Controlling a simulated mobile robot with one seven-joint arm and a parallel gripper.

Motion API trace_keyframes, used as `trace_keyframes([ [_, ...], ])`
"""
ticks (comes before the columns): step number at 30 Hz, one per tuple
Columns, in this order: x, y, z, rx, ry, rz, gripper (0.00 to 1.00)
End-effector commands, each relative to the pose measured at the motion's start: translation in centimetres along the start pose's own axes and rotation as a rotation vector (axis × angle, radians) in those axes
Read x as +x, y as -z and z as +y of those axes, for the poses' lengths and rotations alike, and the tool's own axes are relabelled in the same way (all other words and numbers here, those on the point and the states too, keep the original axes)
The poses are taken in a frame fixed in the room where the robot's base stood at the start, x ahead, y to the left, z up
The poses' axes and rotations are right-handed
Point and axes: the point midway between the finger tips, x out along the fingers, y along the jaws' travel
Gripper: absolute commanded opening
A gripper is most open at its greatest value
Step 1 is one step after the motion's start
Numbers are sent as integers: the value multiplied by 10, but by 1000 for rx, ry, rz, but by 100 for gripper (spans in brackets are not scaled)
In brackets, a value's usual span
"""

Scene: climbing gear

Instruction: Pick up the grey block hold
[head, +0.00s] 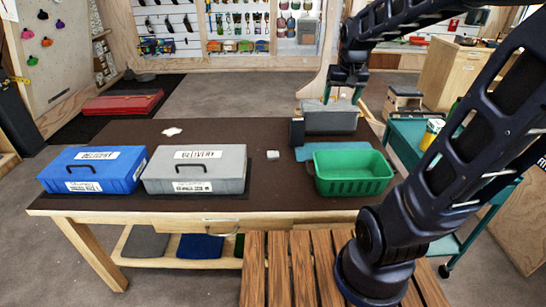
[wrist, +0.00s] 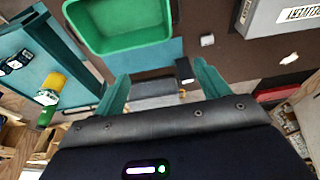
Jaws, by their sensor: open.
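The grey block hold (head: 273,155) is a small pale grey block lying on the dark brown table top, between the grey case and the green bin. It also shows in the wrist view (wrist: 207,40), above the right finger and apart from it. My gripper (head: 343,94) is over the far right part of the table, above a grey bin. Its two teal fingers are spread, with nothing held between them, as the wrist view shows (wrist: 160,78). The block is to the left of my gripper and closer to the front in the head view.
A green bin (head: 352,185) stands right of the block. A grey case (head: 200,182) and blue case (head: 100,180) stand left. A grey bin (head: 330,123) and black upright object (head: 297,132) stand behind. A white piece (head: 172,131) lies far left. The table around the block is clear.

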Motion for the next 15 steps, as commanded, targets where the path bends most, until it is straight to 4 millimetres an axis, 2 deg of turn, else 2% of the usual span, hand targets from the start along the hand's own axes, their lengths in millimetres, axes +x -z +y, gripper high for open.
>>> trace_keyframes([
  [6,37,43,-25,-13,6,-50,75],
  [15,98,91,-65,-28,8,-111,75],
])
